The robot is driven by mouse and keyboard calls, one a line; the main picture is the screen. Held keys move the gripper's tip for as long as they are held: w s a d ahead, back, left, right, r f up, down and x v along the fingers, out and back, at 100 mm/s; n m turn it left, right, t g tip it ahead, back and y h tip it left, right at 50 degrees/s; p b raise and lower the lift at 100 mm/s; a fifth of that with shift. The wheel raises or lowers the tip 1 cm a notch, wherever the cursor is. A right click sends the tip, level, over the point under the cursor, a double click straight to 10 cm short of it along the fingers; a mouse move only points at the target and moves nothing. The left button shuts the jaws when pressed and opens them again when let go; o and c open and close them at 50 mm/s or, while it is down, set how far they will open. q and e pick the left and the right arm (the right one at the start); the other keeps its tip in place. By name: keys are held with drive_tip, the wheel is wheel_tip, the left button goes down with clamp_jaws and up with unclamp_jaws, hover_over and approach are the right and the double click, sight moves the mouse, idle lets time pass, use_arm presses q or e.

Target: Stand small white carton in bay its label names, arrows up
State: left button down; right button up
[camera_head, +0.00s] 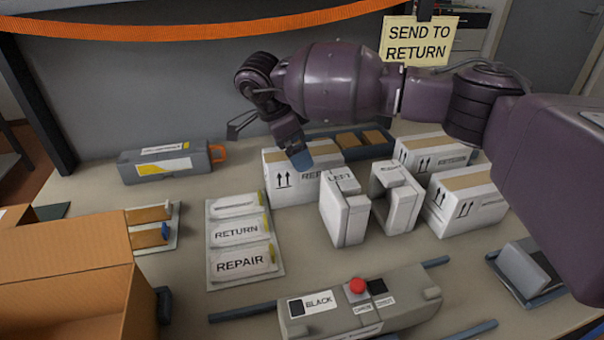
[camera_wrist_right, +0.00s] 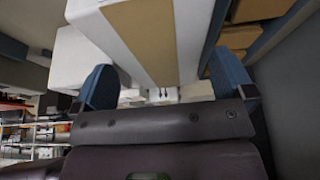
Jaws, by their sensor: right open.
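A white carton with tan tape (camera_head: 280,183) stands at the back middle of the table. Two arrows on its front point up, and its label reads "REP", the rest hidden. My right gripper (camera_head: 305,156) is over its top, with blue fingers. In the right wrist view the open fingers (camera_wrist_right: 165,85) have a taped white carton (camera_wrist_right: 190,40) between them; I cannot tell whether they touch it. A sign (camera_head: 418,40) reads "SEND TO RETURN". Two more taped white cartons with arrows, a back one (camera_head: 432,153) and a front one (camera_head: 465,197), stand to the right. My left gripper is not in view.
Two white upright blocks, one marked "LEFT" (camera_head: 343,208) and another (camera_head: 396,197), stand close by the carton. A board (camera_head: 276,283) holds plates marked "RETURN" and "REPAIR". A grey device with a red button (camera_head: 357,286) is in front. A brown box (camera_head: 70,262) stands left.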

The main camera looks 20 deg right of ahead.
drive_tip(key=x, duration=0.4)
drive_tip(key=shift+d+b, duration=0.1)
drive_tip(key=shift+b, duration=0.3)
drive_tip(key=shift+d+f, duration=0.15)
drive_tip(key=shift+f, duration=0.15)
drive_tip(key=shift+f, duration=0.15)
drive_tip(key=c, duration=1.1)
drive_tip(key=shift+o, duration=0.2)
